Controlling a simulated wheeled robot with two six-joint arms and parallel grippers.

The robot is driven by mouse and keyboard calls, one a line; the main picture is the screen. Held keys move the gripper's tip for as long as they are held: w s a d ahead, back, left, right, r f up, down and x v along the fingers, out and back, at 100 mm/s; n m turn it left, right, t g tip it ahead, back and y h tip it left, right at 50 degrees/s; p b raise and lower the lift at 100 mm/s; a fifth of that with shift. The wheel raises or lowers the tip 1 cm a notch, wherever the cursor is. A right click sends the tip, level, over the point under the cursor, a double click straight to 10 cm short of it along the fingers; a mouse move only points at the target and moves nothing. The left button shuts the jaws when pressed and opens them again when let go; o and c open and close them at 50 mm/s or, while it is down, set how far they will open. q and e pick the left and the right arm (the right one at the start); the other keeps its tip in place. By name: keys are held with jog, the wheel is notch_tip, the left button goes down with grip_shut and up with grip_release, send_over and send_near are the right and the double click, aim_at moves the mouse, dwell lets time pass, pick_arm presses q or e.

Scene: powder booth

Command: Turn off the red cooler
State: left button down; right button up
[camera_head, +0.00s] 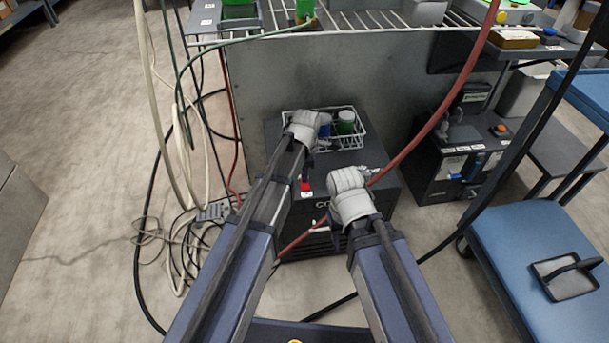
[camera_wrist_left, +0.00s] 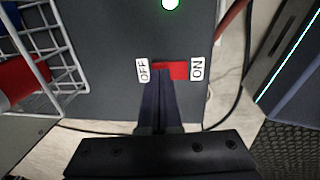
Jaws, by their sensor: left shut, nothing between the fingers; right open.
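The cooler (camera_head: 375,185) is a dark grey box on the floor below the bench, with a red switch (camera_head: 306,186) on its top. In the left wrist view the red rocker switch (camera_wrist_left: 179,70) sits between an OFF label (camera_wrist_left: 143,70) and an ON label (camera_wrist_left: 197,69). My left gripper (camera_head: 308,172) is shut and empty, pointing down at the switch. In the left wrist view its fingertips (camera_wrist_left: 160,72) overlap the switch's OFF side; I cannot tell if they touch. My right gripper (camera_head: 335,232) is open, in front of the cooler; its fingers are mostly hidden.
A white wire basket (camera_head: 361,130) with coloured cups stands on the cooler. A green light (camera_wrist_left: 170,3) glows near the switch. A red hose (camera_head: 437,115) crosses in front. Another black unit (camera_head: 440,185) and a blue cart (camera_head: 535,245) stand right; cables (camera_head: 180,235) lie left.

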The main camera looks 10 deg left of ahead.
pick_arm(q)
jog(key=shift+f, duration=0.15)
pick_arm(e)
jog(key=shift+f, duration=0.15)
pick_arm(q)
jog(key=shift+s, duration=0.1)
jog(key=shift+s+d, duration=0.2)
jog(key=shift+s, duration=0.45)
jog(key=shift+r, duration=0.25)
pick_arm(e)
jog(key=shift+r, duration=0.25)
